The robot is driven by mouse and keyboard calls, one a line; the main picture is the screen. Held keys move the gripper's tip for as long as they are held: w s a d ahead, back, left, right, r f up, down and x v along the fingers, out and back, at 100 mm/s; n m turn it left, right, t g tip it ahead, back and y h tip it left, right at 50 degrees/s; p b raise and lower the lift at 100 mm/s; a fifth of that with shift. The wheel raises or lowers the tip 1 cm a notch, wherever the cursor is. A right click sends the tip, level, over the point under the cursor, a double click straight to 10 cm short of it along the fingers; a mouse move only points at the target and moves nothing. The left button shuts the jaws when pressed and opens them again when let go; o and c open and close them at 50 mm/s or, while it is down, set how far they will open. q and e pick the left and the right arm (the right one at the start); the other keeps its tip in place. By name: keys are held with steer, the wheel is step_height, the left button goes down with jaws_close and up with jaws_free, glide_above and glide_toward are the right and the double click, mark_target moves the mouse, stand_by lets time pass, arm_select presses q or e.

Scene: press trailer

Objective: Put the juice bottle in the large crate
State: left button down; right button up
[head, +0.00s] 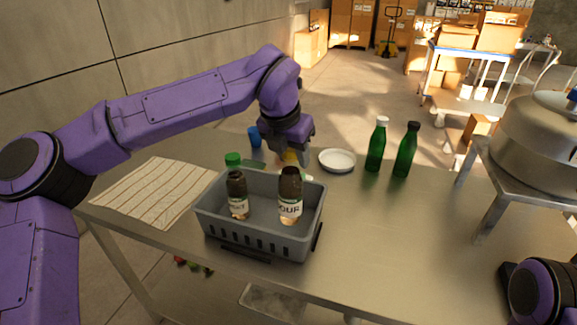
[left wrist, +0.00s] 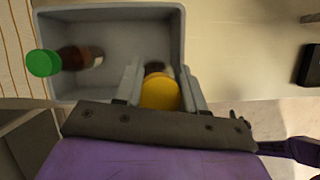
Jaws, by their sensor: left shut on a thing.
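A grey slotted crate (head: 262,240) stands on the table; it also fills the top of the left wrist view (left wrist: 110,12). My left gripper (head: 290,156) is shut on the cap of a dark bottle with a yellow cap (head: 290,190). Its pale label partly reads "OUR". In the left wrist view the yellow cap (left wrist: 160,93) is between the fingers. The bottle is upright with its lower part inside the crate; I cannot tell whether it touches the floor. A green-capped dark bottle (head: 237,188) stands in the crate to its left. My right gripper's fingers are not visible.
A striped cloth (head: 155,190) lies left of the crate. A blue cup (head: 254,137) and a white plate (head: 337,160) are behind it. Two green bottles (head: 376,147) (head: 405,152) stand at the back right. The table right of the crate is clear up to a metal stand (head: 487,215).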

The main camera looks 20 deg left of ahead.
arm_select(q)
steer(key=w+f, duration=0.1)
steer(key=f, duration=0.1)
steer(key=w+a+f+p, duration=0.1)
steer(key=f, duration=0.1)
steer(key=f+p, duration=0.1)
steer(key=f, duration=0.2)
steer(key=shift+w+a, duration=0.4)
steer(key=c, duration=0.6)
jaws_free()
steer(key=shift+c, duration=0.2)
steer(key=b+v, duration=0.1)
steer(key=v, duration=1.1)
steer(key=shift+s+b, duration=0.1)
steer(key=shift+b, duration=0.3)
